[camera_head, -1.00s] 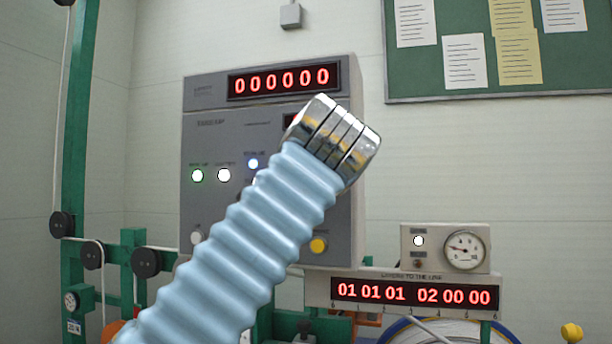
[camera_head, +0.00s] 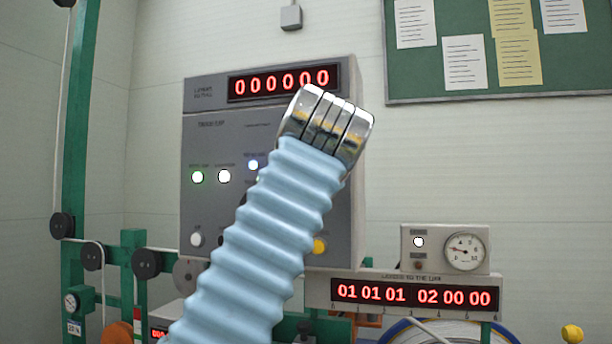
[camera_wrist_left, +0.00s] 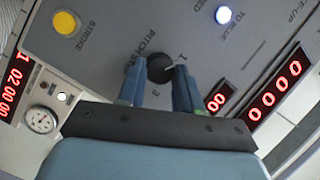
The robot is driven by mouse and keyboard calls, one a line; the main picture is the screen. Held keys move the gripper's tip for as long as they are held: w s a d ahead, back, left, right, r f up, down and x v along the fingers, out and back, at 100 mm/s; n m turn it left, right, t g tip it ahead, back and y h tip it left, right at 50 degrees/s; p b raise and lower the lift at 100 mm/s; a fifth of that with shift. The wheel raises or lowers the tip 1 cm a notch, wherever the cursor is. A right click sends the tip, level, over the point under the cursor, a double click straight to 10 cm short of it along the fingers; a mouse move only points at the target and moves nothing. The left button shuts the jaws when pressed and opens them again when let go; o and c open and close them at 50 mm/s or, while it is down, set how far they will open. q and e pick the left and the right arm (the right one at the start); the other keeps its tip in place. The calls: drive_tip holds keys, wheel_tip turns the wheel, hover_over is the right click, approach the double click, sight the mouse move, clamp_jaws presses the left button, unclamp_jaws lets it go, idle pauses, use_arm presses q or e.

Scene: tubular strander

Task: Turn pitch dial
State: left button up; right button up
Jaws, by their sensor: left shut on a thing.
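The pitch dial (camera_wrist_left: 160,67) is a small black round knob with a white pointer line on the grey panel. It shows in the left wrist view, beside the lettering "PITCH" and printed numbers. My left gripper (camera_wrist_left: 157,90) has its two blue fingers on either side of the dial, shut on it. In the head view my blue ribbed arm with its chrome end covers the dial and the gripper. My right gripper is in neither view.
The grey control panel (camera_head: 215,130) carries a red display reading 000000 (camera_head: 284,82), several lamps and a yellow button (camera_wrist_left: 65,23). A gauge box (camera_head: 420,255) and another red display (camera_head: 414,294) stand to its right. Green frame posts (camera_head: 75,150) stand at left.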

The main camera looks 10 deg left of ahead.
use_arm(q)
drive_tip(key=o, duration=1)
drive_tip(key=shift+f, duration=0.15)
drive_tip(key=shift+o, duration=0.2)
drive_tip(key=v, duration=1.3)
drive_tip(key=shift+s+b, duration=0.3)
drive_tip(key=shift+b, duration=0.15)
drive_tip(key=shift+d, duration=0.1)
